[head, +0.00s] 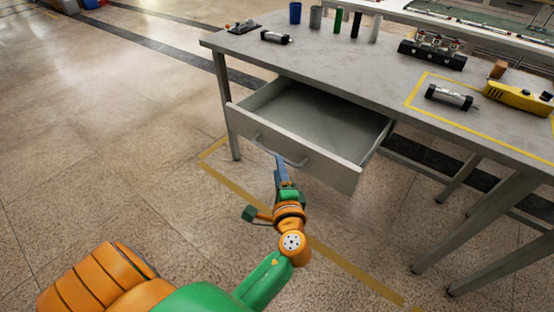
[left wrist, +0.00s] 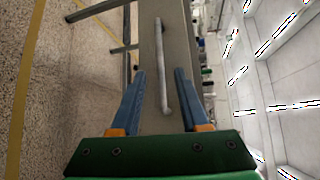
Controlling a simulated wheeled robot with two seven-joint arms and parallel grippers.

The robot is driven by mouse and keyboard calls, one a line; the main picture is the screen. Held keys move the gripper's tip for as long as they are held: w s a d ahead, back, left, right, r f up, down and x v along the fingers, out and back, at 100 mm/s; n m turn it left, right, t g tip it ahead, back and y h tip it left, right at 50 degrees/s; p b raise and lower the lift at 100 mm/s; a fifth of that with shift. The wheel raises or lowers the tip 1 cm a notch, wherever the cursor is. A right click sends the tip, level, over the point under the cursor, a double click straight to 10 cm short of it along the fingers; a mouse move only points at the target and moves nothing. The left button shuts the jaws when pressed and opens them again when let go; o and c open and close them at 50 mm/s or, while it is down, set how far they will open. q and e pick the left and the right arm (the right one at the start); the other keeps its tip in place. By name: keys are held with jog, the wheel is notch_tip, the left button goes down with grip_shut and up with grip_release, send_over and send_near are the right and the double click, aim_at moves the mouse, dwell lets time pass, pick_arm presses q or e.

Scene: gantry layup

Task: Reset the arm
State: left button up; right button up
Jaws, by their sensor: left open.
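My left arm, green and orange, reaches up from the bottom of the head view. Its gripper (head: 279,160) is at the front of the pulled-out, empty-looking drawer (head: 345,174), near the drawer handle (head: 275,150). In the left wrist view, the two blue fingers of my left gripper (left wrist: 154,90) are apart, with the grey bar handle (left wrist: 159,70) showing between them. I cannot tell whether a finger touches the handle. My right gripper shows in neither view.
The grey table (head: 340,68) carries several cylinders at the back, a black rack (head: 432,55), a yellow tool (head: 520,97) and a black-and-silver cylinder (head: 451,97) inside a yellow-taped area. The floor to the left is open.

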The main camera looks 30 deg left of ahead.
pick_arm(q)
jog(key=shift+s+d, duration=0.1)
dwell(0.3)
jog(key=s+d+f+g+h, duration=0.2)
jog(key=s+d+f+h, duration=0.1)
jog(key=f, duration=0.7)
jog(key=s+d+f+g+h, duration=0.2)
jog(key=s+f+h, duration=0.1)
jog(key=f, duration=0.8)
jog(key=s+d+f+n+g+h, duration=0.2)
jog(key=s+f+g+h, duration=0.1)
jog(key=s+f, duration=0.7)
jog(key=s+a+f+n+g+h, duration=0.1)
jog(key=s+f+n+g, duration=0.15)
jog(key=s, duration=0.45)
jog(key=s+f+n+g+h, duration=0.1)
jog(key=s+f+n, duration=0.25)
jog(key=s, duration=0.45)
jog(key=s+r+n+p, duration=0.1)
jog(key=s+r+p, duration=0.2)
jog(key=r+p, duration=1)
jog(key=shift+a+r+g+p, duration=0.3)
jog(key=shift+a+g+p, duration=0.15)
jog(key=shift+p, duration=0.45)
